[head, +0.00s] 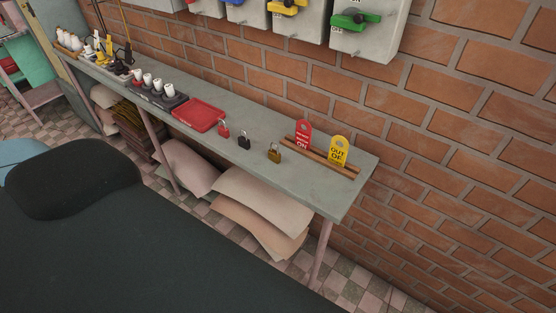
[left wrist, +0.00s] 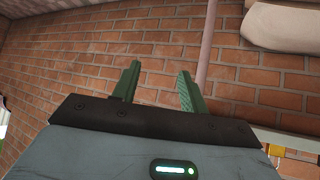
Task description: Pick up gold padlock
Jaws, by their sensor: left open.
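The gold padlock (head: 274,153) stands on the narrow grey bench (head: 325,193), near its front edge toward the right end. A black padlock (head: 244,141) and a red padlock (head: 223,128) stand to its left. My left gripper (left wrist: 157,82) shows in the left wrist view with its two green fingers apart and nothing between them. It faces a brick wall, a pinkish table leg and a pale sack, away from the padlock. Neither gripper shows in the head view.
A red tray (head: 199,115) lies left of the padlocks. A wooden rack with a red tag (head: 303,133) and a yellow tag (head: 338,150) is behind right. Switch boxes (head: 370,28) hang on the brick wall above. Sacks (head: 262,198) lie under the bench.

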